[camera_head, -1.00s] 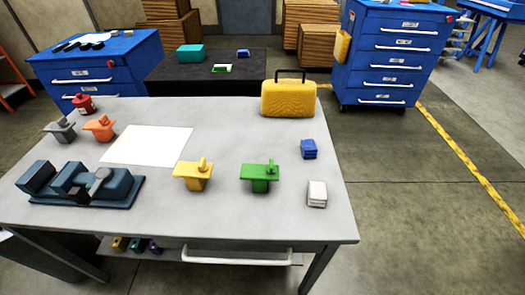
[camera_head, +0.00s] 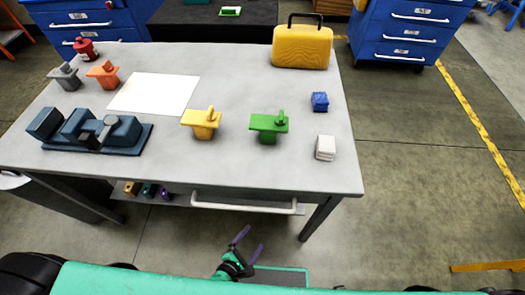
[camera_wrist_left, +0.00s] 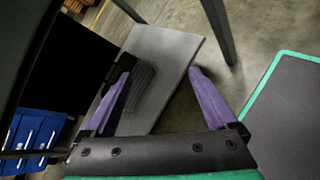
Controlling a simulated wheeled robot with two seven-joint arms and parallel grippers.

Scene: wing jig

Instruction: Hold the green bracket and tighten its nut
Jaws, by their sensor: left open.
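The green bracket (camera_head: 268,126) stands upright on the grey table (camera_head: 240,165), right of its middle, with a green nut on a stud at its top. A similar yellow bracket (camera_head: 202,123) stands to its left. My left gripper (camera_head: 246,242) is open and empty, low in front of the table's front edge and well below the bracket. Its purple fingers (camera_wrist_left: 162,100) are spread in the left wrist view, with floor and a dark panel behind them. My right gripper is in neither view.
A dark blue vise-like fixture (camera_head: 97,132) and a white sheet (camera_head: 155,94) lie on the left half. Grey (camera_head: 65,76) and orange (camera_head: 103,73) brackets stand behind. A yellow case (camera_head: 301,47), blue block (camera_head: 320,102) and white block (camera_head: 325,148) line the right. A handle bar (camera_head: 244,206) runs below the front edge.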

